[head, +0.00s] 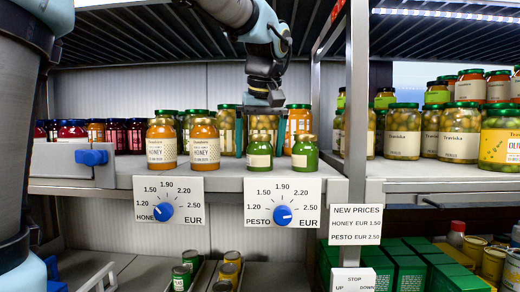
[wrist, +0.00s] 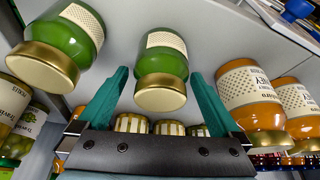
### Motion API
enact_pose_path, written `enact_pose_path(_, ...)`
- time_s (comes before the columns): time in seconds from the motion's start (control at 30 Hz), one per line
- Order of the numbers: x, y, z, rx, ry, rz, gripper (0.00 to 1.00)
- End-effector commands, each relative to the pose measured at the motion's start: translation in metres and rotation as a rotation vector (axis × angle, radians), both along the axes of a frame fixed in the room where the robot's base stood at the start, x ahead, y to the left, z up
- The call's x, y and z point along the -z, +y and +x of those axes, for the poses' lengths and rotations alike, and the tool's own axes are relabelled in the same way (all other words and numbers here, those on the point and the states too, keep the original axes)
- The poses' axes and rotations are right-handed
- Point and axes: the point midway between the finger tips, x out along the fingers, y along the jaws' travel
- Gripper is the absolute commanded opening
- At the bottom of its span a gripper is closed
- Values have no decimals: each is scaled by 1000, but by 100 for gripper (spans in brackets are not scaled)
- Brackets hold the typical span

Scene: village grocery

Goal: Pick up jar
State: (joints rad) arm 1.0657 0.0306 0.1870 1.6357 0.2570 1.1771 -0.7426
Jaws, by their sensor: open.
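Two green pesto jars with gold lids stand on the shelf, a left one (head: 259,152) and a right one (head: 305,153). My gripper (head: 262,130) is above and behind the left pesto jar in the head view. In the wrist view, my gripper (wrist: 158,76) is open, its teal fingers on either side of that jar (wrist: 167,46), whose gold lid shows between them. I see no finger touching it. The right pesto jar (wrist: 75,38) shows at the wrist view's left. Two orange honey jars (head: 161,145) (head: 205,144) stand further left on the shelf.
More jars (head: 298,118) stand close behind in a row. A shelf post (head: 356,120) rises to the right. The shelf front carries a honey dial (head: 164,211) and a pesto dial (head: 283,214). A price sign (head: 355,224) reads honey 1.50, pesto 2.50.

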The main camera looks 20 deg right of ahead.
Motion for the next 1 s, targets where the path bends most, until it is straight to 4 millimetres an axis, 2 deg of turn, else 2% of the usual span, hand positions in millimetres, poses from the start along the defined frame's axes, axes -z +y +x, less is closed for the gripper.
enact_pose_path(0.3,7,0,2,0,-1,-1,100)
enact_pose_path(1.0,6,0,2,0,-1,-1,21)
